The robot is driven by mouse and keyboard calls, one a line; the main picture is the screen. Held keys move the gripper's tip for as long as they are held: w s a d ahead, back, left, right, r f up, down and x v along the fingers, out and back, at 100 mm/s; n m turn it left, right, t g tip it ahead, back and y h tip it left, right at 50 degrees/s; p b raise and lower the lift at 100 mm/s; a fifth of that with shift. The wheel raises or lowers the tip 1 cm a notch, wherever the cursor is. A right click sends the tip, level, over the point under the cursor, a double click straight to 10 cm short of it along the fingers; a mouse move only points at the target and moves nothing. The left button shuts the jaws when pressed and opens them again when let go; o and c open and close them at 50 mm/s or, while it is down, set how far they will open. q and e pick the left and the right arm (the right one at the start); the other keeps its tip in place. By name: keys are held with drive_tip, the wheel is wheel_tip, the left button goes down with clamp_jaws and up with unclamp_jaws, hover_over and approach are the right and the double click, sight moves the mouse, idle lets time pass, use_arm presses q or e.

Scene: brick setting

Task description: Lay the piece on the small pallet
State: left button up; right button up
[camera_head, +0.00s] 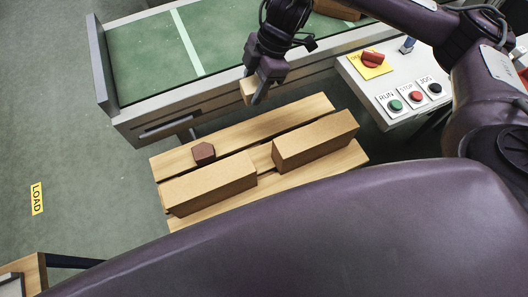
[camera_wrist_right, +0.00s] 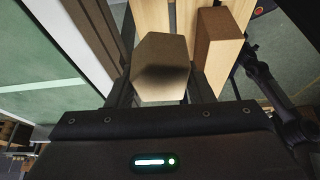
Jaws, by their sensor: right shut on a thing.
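My right gripper (camera_head: 259,94) is shut on a tan six-sided piece (camera_head: 248,88). In the right wrist view the piece (camera_wrist_right: 162,62) sits between the two fingers. The small wooden pallet (camera_head: 305,109) lies below, its slats running from lower left to upper right. The held piece appears above the pallet's far edge, beside the conveyor; the exact height is hard to tell. On the pallet are a small dark brown six-sided piece (camera_head: 204,152) and two long tan blocks, one at left (camera_head: 210,183) and one at right (camera_head: 315,140). My left gripper is not in view.
A green conveyor (camera_head: 150,55) with a grey side frame runs behind the pallet. A brown block (camera_head: 338,9) lies on it. A control panel (camera_head: 400,110) with buttons and a red switch stands to the right. The pallet's far slat has bare room.

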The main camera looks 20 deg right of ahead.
drive_tip(key=shift+a+r, duration=0.15)
drive_tip(key=shift+a, duration=0.25)
drive_tip(key=b, duration=0.3)
hover_over(250, 138)
drive_tip(key=d, duration=0.1)
drive_tip(key=f, duration=1.4)
drive_tip(key=shift+d+f, duration=0.2)
drive_tip(key=shift+f, duration=2.7)
drive_tip(key=shift+f, duration=0.15)
drive_tip(key=o, duration=1)
drive_tip(key=shift+r, duration=0.3)
drive_tip(key=v, duration=1.1)
drive_tip(key=shift+d+r+p, duration=0.25)
drive_tip(key=shift+r+p, duration=0.05)
drive_tip(key=shift+p, duration=0.05)
